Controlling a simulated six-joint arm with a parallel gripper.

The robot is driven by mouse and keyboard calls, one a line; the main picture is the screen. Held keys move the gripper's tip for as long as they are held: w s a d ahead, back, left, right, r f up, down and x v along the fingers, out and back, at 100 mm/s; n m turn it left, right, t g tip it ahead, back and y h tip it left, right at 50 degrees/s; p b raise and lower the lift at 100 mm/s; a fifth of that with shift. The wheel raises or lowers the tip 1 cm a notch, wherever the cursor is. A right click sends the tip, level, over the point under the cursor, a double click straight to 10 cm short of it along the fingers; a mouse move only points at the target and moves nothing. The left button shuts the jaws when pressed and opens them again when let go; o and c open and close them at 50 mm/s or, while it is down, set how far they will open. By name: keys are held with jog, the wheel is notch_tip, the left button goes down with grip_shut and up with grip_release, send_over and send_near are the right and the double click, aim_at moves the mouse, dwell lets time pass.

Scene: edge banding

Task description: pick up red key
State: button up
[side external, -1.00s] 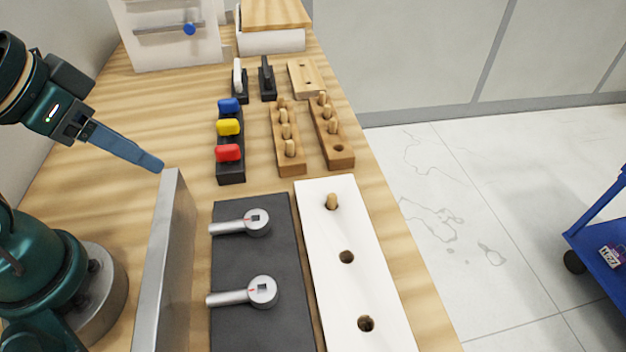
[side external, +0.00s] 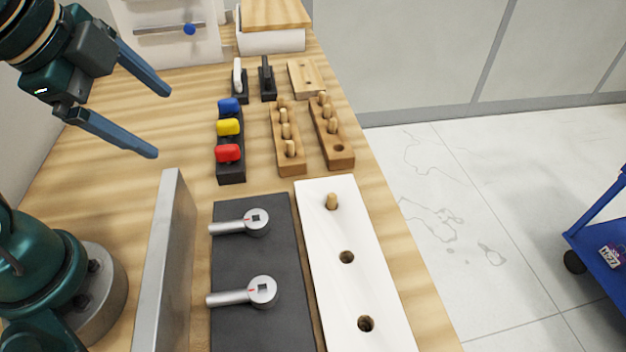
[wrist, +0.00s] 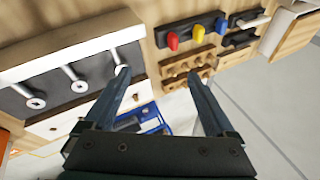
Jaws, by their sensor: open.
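The red key (side external: 228,153) stands in the near end of a black holder (side external: 231,177), in front of the yellow key (side external: 228,127) and the blue key (side external: 229,105). My gripper (side external: 164,124) is open and empty, above the table to the left of the holder, apart from the keys. In the wrist view the red key (wrist: 172,38) is at the top, beyond the open fingers (wrist: 160,76), with the yellow key (wrist: 198,33) and blue key (wrist: 220,26) to its right.
An upright metal plate (side external: 168,260) stands near my base. A dark board (side external: 250,300) with lever handles and a white board (side external: 355,270) with holes lie in front. Wooden peg blocks (side external: 288,150) are right of the keys. Bare table lies left of the key holder.

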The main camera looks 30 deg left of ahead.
jog(key=w+m+g, duration=0.1)
jog(key=w+m, duration=0.4)
jog(key=m, duration=0.3)
jog(key=m+g, duration=0.3)
jog(key=m, duration=0.4)
send_over(226, 146)
jog(key=shift+y, duration=0.4)
notch_tip(226, 146, down, 10)
jog(key=shift+s+d+r, duration=0.1)
jog(key=shift+d+r, duration=0.05)
jog(key=shift+s+f+g, duration=0.1)
jog(key=shift+f+g, duration=0.2)
jog(key=shift+f, duration=0.05)
jog(key=shift+w+a+f, duration=0.1)
jog(key=shift+f, duration=1.1)
jog(key=shift+w+a+f, duration=0.1)
jog(key=shift+f, duration=1.1)
grip_shut()
jog(key=shift+r, duration=0.1)
